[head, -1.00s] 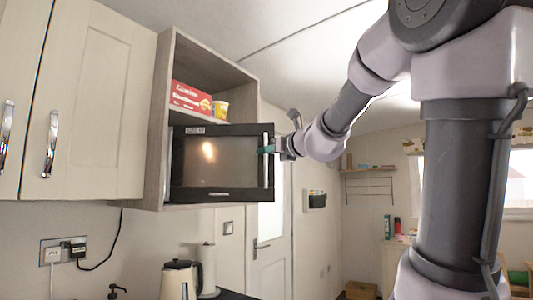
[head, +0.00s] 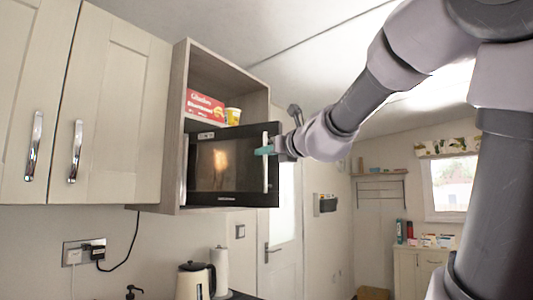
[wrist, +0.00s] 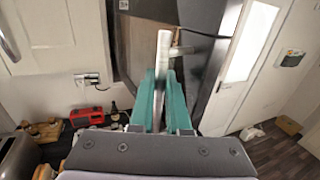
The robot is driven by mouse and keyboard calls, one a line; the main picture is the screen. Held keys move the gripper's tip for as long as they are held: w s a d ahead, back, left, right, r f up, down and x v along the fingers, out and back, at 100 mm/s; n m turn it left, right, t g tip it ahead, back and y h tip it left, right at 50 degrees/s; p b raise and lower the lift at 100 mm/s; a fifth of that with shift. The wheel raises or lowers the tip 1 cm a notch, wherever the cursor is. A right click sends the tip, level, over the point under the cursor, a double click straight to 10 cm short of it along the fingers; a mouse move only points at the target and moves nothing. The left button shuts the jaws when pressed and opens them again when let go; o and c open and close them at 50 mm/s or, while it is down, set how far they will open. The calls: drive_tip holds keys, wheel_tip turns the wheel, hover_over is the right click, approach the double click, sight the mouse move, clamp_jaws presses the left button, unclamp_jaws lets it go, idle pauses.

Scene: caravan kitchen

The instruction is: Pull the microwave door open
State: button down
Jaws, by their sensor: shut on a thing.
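The microwave (head: 184,170) sits in an open wooden wall cabinet in the head view. Its dark door (head: 228,165) stands ajar, its right side swung out past the cabinet's edge. The silver vertical handle (head: 265,172) is on the door's right side and also shows in the wrist view (wrist: 162,55). My gripper (head: 266,150) is at the upper part of the handle. In the wrist view its teal fingers (wrist: 160,95) are on either side of the handle bar, shut on it. The microwave's inside is hidden by the door in the head view.
A red box (head: 205,106) and a yellow tub (head: 232,116) stand on the shelf above the microwave. A cream kettle (head: 195,281) and paper roll (head: 220,270) are below. Closed cupboards (head: 110,110) adjoin at left. A white door (head: 281,230) is behind, at right.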

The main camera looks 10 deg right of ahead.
drive_tip(key=shift+a, duration=0.1)
drive_tip(key=c, duration=0.9)
unclamp_jaws()
drive_tip(key=v, duration=1)
drive_tip(key=shift+s, duration=0.35)
